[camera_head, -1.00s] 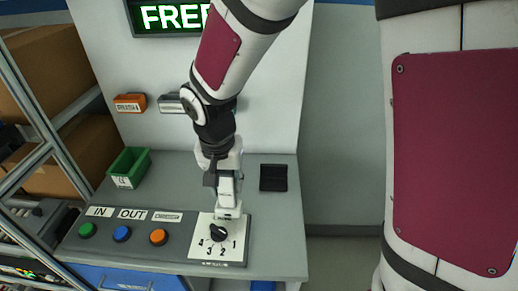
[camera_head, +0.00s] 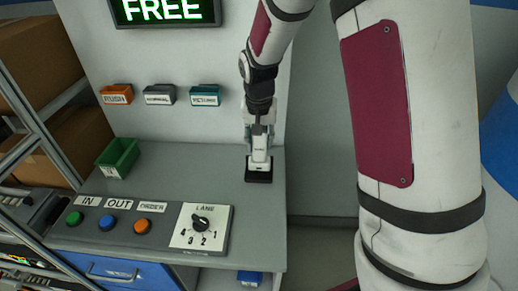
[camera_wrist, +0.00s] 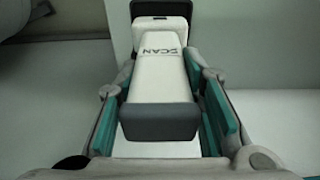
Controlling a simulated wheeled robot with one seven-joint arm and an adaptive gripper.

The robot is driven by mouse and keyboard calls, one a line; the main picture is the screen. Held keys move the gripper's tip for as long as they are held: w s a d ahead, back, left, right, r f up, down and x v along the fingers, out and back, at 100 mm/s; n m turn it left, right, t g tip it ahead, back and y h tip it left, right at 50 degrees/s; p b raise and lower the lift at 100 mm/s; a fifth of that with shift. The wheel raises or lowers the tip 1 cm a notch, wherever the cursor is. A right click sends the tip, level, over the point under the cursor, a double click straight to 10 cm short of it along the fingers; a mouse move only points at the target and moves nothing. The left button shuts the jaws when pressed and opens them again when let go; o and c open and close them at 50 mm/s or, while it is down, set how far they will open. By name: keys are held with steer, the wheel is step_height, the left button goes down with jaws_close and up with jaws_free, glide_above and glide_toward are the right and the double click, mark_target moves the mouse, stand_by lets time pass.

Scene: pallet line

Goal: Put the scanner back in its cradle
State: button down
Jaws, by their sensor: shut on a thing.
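The scanner (camera_head: 259,150) is white with a dark end, and SCAN is lettered on it in the wrist view (camera_wrist: 158,72). My gripper (camera_head: 260,138) is shut on it, with a teal-lined finger on each side in the wrist view (camera_wrist: 165,110). The black cradle (camera_head: 258,176) sits at the right end of the grey desk. The scanner hangs upright, directly over the cradle in the head view. The scanner's lower end meets the cradle's back edge there; I cannot tell whether they touch.
On the grey desk (camera_head: 195,160) are a green bin (camera_head: 118,158) and a panel with green, blue and orange buttons and a lane dial (camera_head: 201,223). Several labelled holders (camera_head: 160,95) hang on the wall. The desk between bin and cradle is clear.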

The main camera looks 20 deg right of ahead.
mark_target(259, 150)
steer(key=shift+s+a+f, duration=0.1)
steer(key=shift+a+f, duration=0.05)
steer(key=shift+f, duration=1.5)
steer(key=shift+f, duration=0.1)
steer(key=c, duration=1.1)
jaws_free()
step_height(259, 150, up, 12)
steer(key=s, duration=0.2)
steer(key=s+r+n+t, duration=0.2)
steer(key=s+r, duration=0.8)
steer(key=s, duration=0.2)
steer(key=s+r+n+t, duration=0.1)
steer(key=s+r+n, duration=0.1)
steer(key=s, duration=1.1)
steer(key=shift+n+t+y, duration=0.3)
steer(key=shift+t+y, duration=0.1)
